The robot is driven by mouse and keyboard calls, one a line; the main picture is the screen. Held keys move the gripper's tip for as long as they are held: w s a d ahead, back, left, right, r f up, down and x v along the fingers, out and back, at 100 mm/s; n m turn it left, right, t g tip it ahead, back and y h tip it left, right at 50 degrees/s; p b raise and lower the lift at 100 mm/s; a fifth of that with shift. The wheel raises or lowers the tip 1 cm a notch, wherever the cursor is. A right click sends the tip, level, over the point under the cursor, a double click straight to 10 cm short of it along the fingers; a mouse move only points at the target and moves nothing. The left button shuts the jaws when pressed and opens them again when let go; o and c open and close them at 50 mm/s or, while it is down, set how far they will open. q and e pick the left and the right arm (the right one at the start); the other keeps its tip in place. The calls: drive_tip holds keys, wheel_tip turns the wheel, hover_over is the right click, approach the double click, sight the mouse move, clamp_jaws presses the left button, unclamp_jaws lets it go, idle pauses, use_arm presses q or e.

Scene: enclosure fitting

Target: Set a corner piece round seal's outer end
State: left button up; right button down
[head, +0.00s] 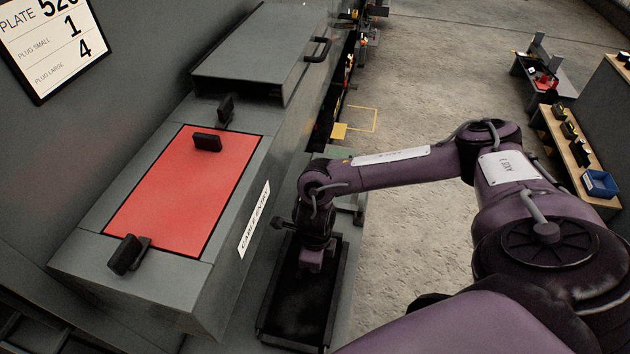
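A red panel (185,190) with a thin dark border lies in the top of a grey enclosure (75,262). I cannot tell whether that border is the seal. Black blocks sit around the panel: one (226,107) at its far edge, one (207,142) over its far part, and one (126,255) at its near left corner. I cannot make out a corner piece for certain. My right gripper (310,266) points down over a dark tray (272,340) right of the enclosure. Its fingertips are small and dark, so its opening and any held thing are unclear. My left gripper is out of view.
A grey box (262,45) with a handle stands beyond the panel. A "cable entry" label (254,220) is on the enclosure's side. A wall sign (48,40) hangs at upper left. Open concrete floor (430,80) lies right, with a bench (578,150) farther off.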

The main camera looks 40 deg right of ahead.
drive_tip(key=shift+f+b, duration=0.4)
drive_tip(key=shift+f, duration=0.15)
drive_tip(key=c, duration=1.4)
unclamp_jaws()
drive_tip(key=shift+r, duration=0.1)
drive_tip(key=shift+r, duration=0.1)
